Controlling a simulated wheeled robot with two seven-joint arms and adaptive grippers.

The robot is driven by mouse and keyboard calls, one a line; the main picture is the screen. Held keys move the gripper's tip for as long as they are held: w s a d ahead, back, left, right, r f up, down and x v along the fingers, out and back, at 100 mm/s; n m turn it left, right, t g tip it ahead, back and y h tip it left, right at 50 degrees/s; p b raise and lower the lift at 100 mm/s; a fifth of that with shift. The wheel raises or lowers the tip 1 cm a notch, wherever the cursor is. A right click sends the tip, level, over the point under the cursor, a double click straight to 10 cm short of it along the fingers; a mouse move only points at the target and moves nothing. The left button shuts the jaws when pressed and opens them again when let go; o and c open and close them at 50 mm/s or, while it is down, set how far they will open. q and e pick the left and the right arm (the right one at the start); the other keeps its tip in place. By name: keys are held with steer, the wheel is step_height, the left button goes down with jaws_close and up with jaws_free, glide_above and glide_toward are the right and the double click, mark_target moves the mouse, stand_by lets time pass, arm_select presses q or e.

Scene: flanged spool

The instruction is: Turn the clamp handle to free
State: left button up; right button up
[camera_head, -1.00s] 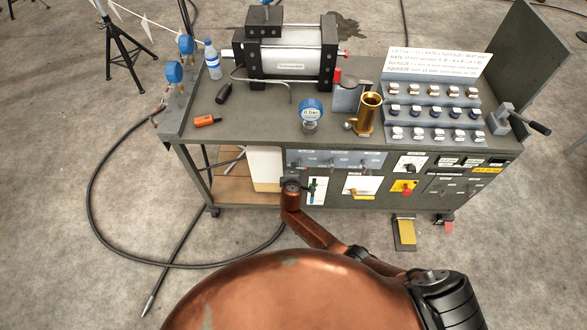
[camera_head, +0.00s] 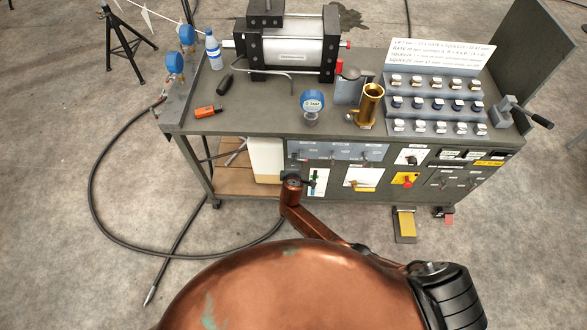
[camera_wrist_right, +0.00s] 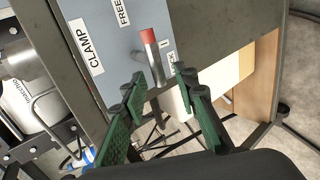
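The clamp handle (camera_wrist_right: 157,66) is a short metal lever with a red tip (camera_wrist_right: 148,36) on a blue-grey panel in the right wrist view. A "CLAMP" label (camera_wrist_right: 82,47) and a "FREE" label (camera_wrist_right: 122,12) are left of it; another label (camera_wrist_right: 169,56) at its right is partly hidden. My right gripper (camera_wrist_right: 156,82) has green fingers spread apart, with the lever's lower part between and just beyond their tips. Contact cannot be told. In the head view my right gripper (camera_head: 307,180) is small at the bench front's left end. My left gripper is not in view.
The bench (camera_head: 260,125) carries a large cylinder (camera_head: 292,52), a gauge (camera_head: 312,103), a brass fitting (camera_head: 369,104) and a button rack (camera_head: 437,103). Several other levers and switches (camera_head: 406,180) line its front. A black hose (camera_head: 95,205) lies on the floor at left.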

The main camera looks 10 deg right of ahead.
steer(key=v, duration=1)
steer(key=s+d+f+m+g+y, duration=0.1)
steer(key=s+d+f+g, duration=0.15)
steer(key=s+f, duration=0.6)
steer(key=s+d+f+m+g, duration=0.1)
steer(key=s+d+f+m, duration=0.3)
steer(key=f, duration=0.8)
steer(key=s+d+f+n+g+y, duration=0.1)
steer(key=s+d+f+g, duration=0.1)
steer(key=s+f, duration=0.7)
steer(key=s+d+f+m+g, duration=0.1)
steer(key=s+d+f+m, duration=0.2)
steer(key=s, duration=0.9)
steer(key=s+d+f+m+g+b, duration=0.1)
steer(key=s+d+f+m+g, duration=0.1)
steer(key=s+f, duration=0.5)
steer(key=s+d+f+m+g+y, duration=0.1)
steer(key=s+d+f+m, duration=0.3)
steer(key=s, duration=1.2)
steer(key=shift+s+d+f, duration=0.4)
steer(key=shift+d+f, duration=0.35)
steer(key=shift+f, duration=0.05)
